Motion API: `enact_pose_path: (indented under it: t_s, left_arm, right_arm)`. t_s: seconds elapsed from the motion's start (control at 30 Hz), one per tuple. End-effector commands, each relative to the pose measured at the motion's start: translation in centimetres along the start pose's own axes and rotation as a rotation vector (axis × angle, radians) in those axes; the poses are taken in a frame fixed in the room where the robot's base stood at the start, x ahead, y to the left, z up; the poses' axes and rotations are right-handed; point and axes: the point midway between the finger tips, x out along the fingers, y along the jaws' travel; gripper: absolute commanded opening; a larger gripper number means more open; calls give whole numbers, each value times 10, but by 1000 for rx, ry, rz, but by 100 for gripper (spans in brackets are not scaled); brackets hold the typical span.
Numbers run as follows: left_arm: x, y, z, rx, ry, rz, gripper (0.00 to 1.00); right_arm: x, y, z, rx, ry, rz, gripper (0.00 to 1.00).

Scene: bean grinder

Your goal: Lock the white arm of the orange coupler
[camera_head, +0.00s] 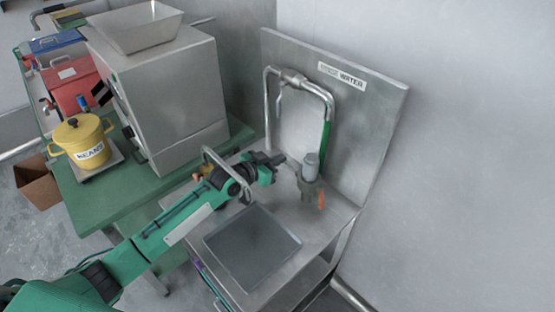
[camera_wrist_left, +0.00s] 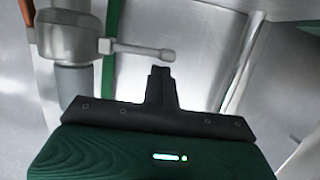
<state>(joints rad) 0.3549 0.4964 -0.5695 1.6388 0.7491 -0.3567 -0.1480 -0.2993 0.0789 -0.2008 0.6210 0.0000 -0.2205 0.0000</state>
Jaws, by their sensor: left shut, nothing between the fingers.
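The coupler (camera_head: 308,188) is a grey upright fitting on the steel sink top, below the pipe, with an orange piece (camera_head: 321,200) at its right side. In the left wrist view the coupler body (camera_wrist_left: 72,40) stands at upper left, and a pale grey-white arm (camera_wrist_left: 142,50) sticks out from it to the right, roughly level. My left gripper (camera_head: 278,158) is left of the coupler, its fingers shut and empty. In the left wrist view its fingertips (camera_wrist_left: 160,72) appear just below the pale arm's end; I cannot tell whether they touch. My right gripper is out of view.
A bent pipe with a green section (camera_head: 326,135) rises before the steel backboard (camera_head: 375,125). A square basin (camera_head: 253,246) lies in front. A metal loop (camera_head: 213,158) stands close to my left wrist. A large grey machine (camera_head: 175,95) and yellow pot (camera_head: 82,137) are left.

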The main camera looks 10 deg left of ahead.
Motion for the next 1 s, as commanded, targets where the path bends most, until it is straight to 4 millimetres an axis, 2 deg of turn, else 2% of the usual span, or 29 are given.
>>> enact_pose_path:
  t_s: [0.27, 0.33, 0.4, 1.0]
  left_arm:
    - [3, -2, 14, -117, -1, 30, 0]
    - [4, -4, 17, -124, -1, 31, 0]
    - [4, -4, 18, -125, -1, 31, 0]
    - [3, -3, 13, -125, 0, 31, 0]
  right_arm:
    - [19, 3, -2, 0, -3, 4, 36]
    - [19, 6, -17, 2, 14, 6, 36]
    - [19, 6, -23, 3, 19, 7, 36]
    - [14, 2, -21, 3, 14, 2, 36]
